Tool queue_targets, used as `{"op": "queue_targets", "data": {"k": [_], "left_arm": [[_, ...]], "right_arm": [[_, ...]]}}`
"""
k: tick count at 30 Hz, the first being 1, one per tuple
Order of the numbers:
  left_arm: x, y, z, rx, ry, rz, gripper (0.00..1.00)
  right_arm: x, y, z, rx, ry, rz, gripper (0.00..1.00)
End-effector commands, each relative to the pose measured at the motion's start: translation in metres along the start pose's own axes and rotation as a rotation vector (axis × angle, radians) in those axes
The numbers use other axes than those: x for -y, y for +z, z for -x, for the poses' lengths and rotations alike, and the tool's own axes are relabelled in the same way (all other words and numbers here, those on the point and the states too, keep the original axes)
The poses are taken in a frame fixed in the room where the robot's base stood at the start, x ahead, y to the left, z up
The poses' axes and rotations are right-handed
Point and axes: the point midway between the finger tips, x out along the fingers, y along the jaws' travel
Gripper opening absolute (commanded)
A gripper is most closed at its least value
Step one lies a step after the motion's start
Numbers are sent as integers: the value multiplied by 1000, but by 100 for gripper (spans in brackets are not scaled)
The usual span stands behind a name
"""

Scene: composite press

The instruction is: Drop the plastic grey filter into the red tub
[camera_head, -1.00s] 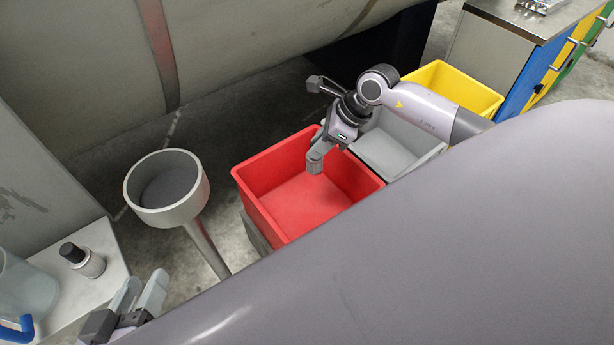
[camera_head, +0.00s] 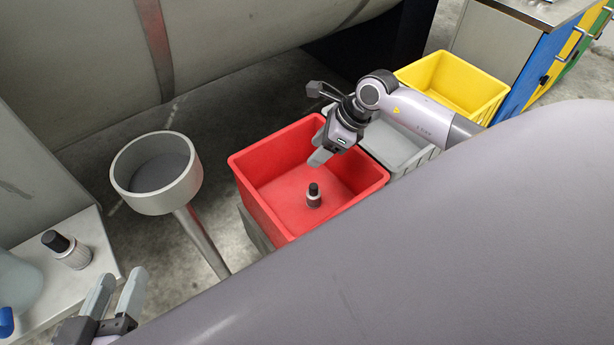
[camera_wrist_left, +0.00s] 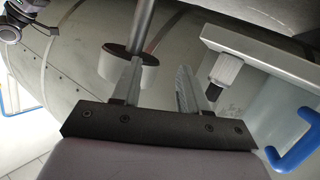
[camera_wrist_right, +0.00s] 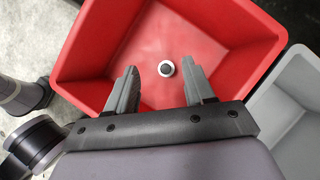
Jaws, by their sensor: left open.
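The grey filter (camera_head: 313,200), a small cylinder with a black top, is upright inside the red tub (camera_head: 262,215) and appears to stand on its floor. In the right wrist view the filter (camera_wrist_right: 166,68) shows as a small pale ring beyond the fingertips. My right gripper (camera_head: 319,157) is above the tub, open and empty, apart from the filter; its spread fingers show in the right wrist view (camera_wrist_right: 162,82). My left gripper (camera_head: 118,290) is open and empty at the lower left, near the white table; its fingers also show in the left wrist view (camera_wrist_left: 158,75).
A similar black-topped cylinder (camera_head: 66,250) stands on the white table (camera_head: 92,238) at left. A round grey cup on a post (camera_head: 157,195) is left of the tub. A grey tub (camera_head: 395,150) and a yellow tub (camera_head: 455,83) lie to the right.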

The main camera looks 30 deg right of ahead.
Motion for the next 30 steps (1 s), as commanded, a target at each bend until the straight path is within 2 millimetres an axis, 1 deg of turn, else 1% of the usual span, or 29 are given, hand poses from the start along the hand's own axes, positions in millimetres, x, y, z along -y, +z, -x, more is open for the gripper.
{"op": "queue_targets", "data": {"k": [5,8,11,14,18,21,24,30], "left_arm": [[0,0,0,0,1,0,44],[-1,-2,1,1,3,4,44],[-4,-6,2,10,12,19,44],[-6,-3,-6,41,24,64,44],[-11,-4,-9,62,44,105,44],[-13,-3,-10,74,53,122,44],[-15,-2,-11,80,58,132,44],[-15,-1,-11,81,59,134,44]], "right_arm": [[0,0,0,-1,0,0,53],[0,0,5,-1,-1,0,53],[1,1,18,-2,-2,0,53],[1,0,36,-4,-2,1,53],[0,1,57,-2,-1,1,53],[0,0,67,-2,0,0,53],[0,0,71,-2,0,0,53],[0,0,72,0,0,0,53]]}}
